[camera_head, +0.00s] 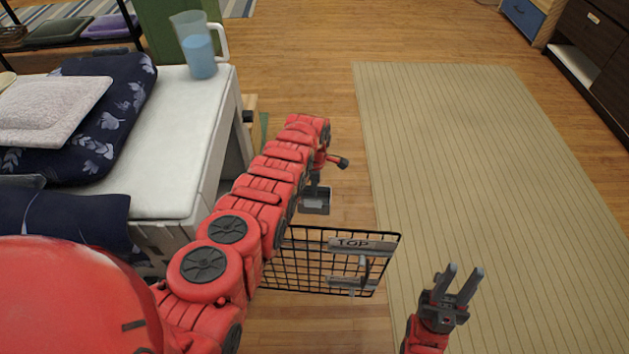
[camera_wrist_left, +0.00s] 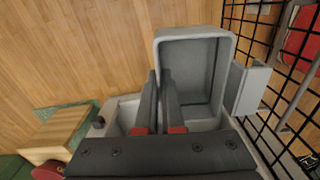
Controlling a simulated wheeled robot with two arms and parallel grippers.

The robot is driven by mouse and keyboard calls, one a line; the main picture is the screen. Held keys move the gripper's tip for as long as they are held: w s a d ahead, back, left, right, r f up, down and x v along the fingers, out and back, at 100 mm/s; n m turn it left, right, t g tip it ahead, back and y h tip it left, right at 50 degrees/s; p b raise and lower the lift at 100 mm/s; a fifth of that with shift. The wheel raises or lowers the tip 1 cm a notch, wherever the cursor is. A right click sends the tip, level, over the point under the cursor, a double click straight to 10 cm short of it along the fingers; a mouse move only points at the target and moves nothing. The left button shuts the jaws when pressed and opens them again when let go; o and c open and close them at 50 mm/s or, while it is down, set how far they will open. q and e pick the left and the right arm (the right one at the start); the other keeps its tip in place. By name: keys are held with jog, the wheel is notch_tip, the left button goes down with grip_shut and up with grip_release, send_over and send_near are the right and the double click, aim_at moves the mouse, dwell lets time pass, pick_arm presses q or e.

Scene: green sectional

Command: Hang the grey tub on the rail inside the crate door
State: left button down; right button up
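The grey tub (camera_head: 315,201) hangs from my left gripper (camera_head: 317,176), above the floor and left of the upper part of the open wire crate door (camera_head: 300,262). In the left wrist view, the left fingers (camera_wrist_left: 158,78) are nearly together on the wall of the tub (camera_wrist_left: 196,72), whose hollow looks empty. A grey lip (camera_wrist_left: 249,90) on the tub's side points at the wire mesh (camera_wrist_left: 286,60); I cannot tell if they touch. A grey rail (camera_head: 347,283) shows low on the door, under a "TOP" plate (camera_head: 362,246). My right gripper (camera_head: 461,283) is open and empty, right of the door.
A white-topped crate (camera_head: 180,130) stands at left with cushions and a water pitcher (camera_head: 197,48) on it. A beige striped rug (camera_head: 480,140) lies clear at right. Dark drawers (camera_head: 592,45) stand at far right.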

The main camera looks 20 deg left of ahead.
aim_at(312, 203)
pick_arm(q)
jog(key=shift+s+d+r+p, duration=0.15)
jog(key=shift+s+p, duration=0.7)
jog(key=shift+p, duration=0.95)
jog(key=shift+s+d+r+p, duration=0.15)
jog(key=shift+s+p, duration=0.65)
jog(key=shift+p, duration=0.95)
jog(key=s+p, duration=0.2)
jog(key=p, duration=0.1)
jog(key=shift+s+d+f+p, duration=0.1)
jog(key=shift+s+d+p, duration=0.05)
jog(key=shift+p, duration=0.25)
jog(key=shift+s+d+f+p, duration=0.15)
jog(key=shift+s+f+p, duration=0.35)
jog(key=shift+s, duration=0.25)
jog(key=shift+s+d+f+p, duration=0.1)
jog(key=shift+s+f+p, duration=0.4)
jog(key=shift+s, duration=0.2)
jog(key=shift+s+d+f+p, duration=0.15)
jog(key=shift+s+f+p, duration=0.25)
jog(key=shift+s+p, duration=0.3)
jog(key=c, duration=1)
grip_release()
jog(key=shift+o, duration=0.2)
